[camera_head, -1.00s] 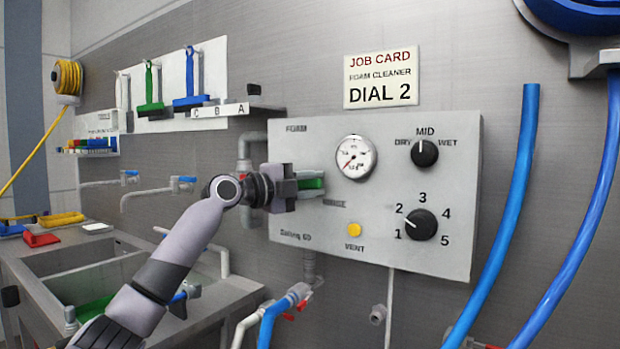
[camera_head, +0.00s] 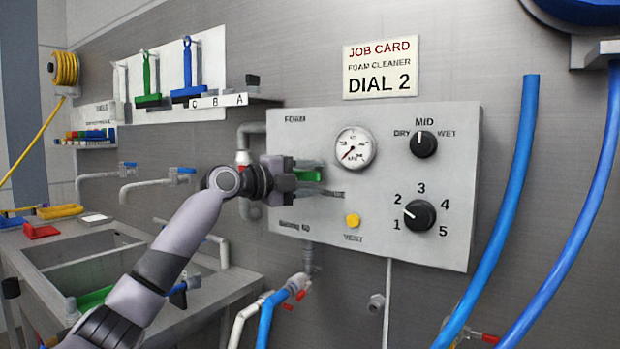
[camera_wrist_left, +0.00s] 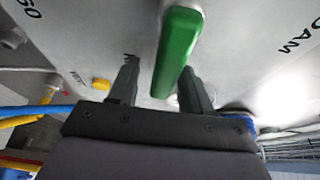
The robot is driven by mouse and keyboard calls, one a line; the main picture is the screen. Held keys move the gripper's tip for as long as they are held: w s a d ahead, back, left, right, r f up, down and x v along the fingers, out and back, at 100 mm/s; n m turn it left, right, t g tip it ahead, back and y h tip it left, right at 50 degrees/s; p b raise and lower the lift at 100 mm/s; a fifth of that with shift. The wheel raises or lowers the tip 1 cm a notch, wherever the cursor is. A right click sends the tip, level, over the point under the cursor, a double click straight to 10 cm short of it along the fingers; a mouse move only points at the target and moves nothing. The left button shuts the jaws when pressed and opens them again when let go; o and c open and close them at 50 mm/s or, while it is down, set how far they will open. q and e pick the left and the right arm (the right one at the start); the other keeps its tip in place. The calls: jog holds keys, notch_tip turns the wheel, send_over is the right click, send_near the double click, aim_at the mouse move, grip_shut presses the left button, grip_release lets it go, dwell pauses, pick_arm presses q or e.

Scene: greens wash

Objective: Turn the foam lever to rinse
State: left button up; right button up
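The green foam lever (camera_head: 308,175) sticks out from the left part of the grey control panel (camera_head: 380,240), below the printed word FOAM and close to a partly hidden RINSE label. It lies roughly level in the head view. My left gripper (camera_head: 300,177) is at the lever and hides part of it. In the left wrist view the lever (camera_wrist_left: 178,50) stands between the two fingers of my left gripper (camera_wrist_left: 160,85). The fingers are apart, with a clear gap on the lever's left side. The lever is nearer the right finger; I cannot tell if they touch. My right gripper is not in view.
The panel also carries a gauge (camera_head: 354,147), a DRY-MID-WET knob (camera_head: 423,144), a numbered dial (camera_head: 419,215) and a yellow vent button (camera_head: 352,220). Blue hoses (camera_head: 500,220) hang at the right. A sink (camera_head: 90,275) is at the lower left. Pipes run beneath the panel.

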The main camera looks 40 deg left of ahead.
aim_at(306, 179)
pick_arm(q)
jog(key=b+v, duration=0.2)
jog(key=v, duration=0.4)
jog(key=shift+s+a+f+b, duration=0.1)
jog(key=shift+s+b, duration=0.05)
jog(key=shift+b, duration=0.25)
jog(key=shift+s, duration=0.4)
